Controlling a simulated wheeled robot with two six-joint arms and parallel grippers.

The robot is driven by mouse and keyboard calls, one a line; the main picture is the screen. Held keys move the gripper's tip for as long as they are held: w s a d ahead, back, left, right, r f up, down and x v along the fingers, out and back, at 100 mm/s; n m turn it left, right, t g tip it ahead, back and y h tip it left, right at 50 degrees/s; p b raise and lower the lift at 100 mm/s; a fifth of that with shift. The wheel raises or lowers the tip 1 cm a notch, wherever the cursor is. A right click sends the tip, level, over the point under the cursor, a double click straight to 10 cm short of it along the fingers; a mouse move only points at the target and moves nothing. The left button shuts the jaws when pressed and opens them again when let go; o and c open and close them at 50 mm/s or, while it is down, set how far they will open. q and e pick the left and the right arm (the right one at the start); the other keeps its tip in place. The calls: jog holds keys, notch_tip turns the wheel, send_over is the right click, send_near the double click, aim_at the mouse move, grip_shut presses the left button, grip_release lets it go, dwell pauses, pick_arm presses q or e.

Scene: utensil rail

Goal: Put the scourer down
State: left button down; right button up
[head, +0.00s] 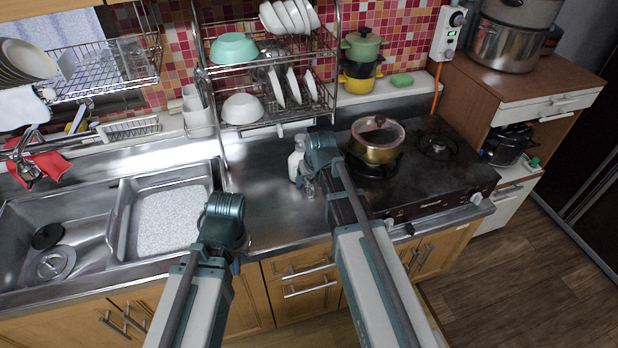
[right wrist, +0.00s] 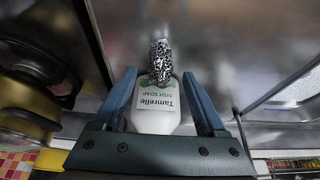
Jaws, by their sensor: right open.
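A speckled silver scourer (right wrist: 160,62) shows in the right wrist view, just beyond and between the spread fingertips. It overlaps a white dish soap bottle (right wrist: 153,120), which also shows in the head view (head: 296,164) on the steel counter. My right gripper (right wrist: 160,80) is open, with a gap between each finger and the scourer. In the head view my right gripper (head: 312,186) is low over the counter beside the bottle, and its fingers are mostly hidden by the wrist.
The sink (head: 85,235) is at the left, with a grey tray (head: 172,217) in it. The stove (head: 440,178) with a gold pot (head: 376,150) is close on the right. A dish rack (head: 268,118) stands behind. The counter between the arms is clear.

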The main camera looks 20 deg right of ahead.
jog(key=p+v, duration=0.7)
jog(key=v, duration=0.2)
jog(key=s+a+f+n+g, duration=0.1)
jog(key=s+a+g, duration=0.1)
jog(key=s+a, duration=0.4)
jog(key=s+a+f+n+g+h, duration=0.1)
jog(key=s+a+n+g, duration=0.1)
jog(key=s+a, duration=0.5)
jog(key=s+g, duration=0.1)
jog(key=s, duration=0.5)
jog(key=shift+a+h, duration=0.25)
jog(key=shift+h, duration=0.05)
